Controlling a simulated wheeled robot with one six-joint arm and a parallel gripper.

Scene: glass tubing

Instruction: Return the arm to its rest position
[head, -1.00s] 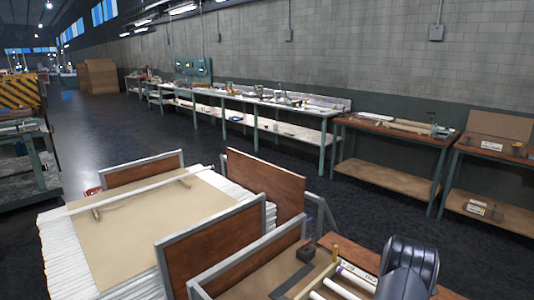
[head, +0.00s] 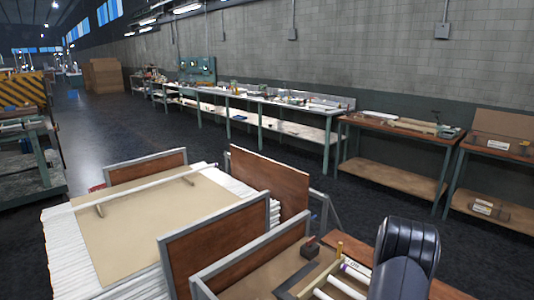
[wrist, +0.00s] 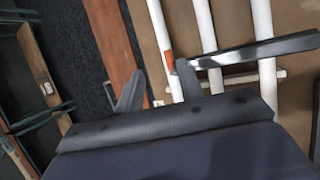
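My gripper (wrist: 159,72) shows in the wrist view with its two dark fingers spread apart and nothing between them. White glass tubes (wrist: 205,28) lie side by side beyond the fingers, over a brown surface. One tube has an orange-red band near the right finger. In the head view the tubes (head: 338,286) lie at the bottom right, partly hidden by my dark arm (head: 405,255). The fingers are out of sight in the head view.
A dark bar (wrist: 265,50) crosses the tubes close to the right finger. A cart with a grey-framed brown panel (head: 215,247) and a stack of white tubing (head: 75,255) stands in front. Workbenches (head: 400,130) line the wall. The dark floor (head: 105,130) is open at left.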

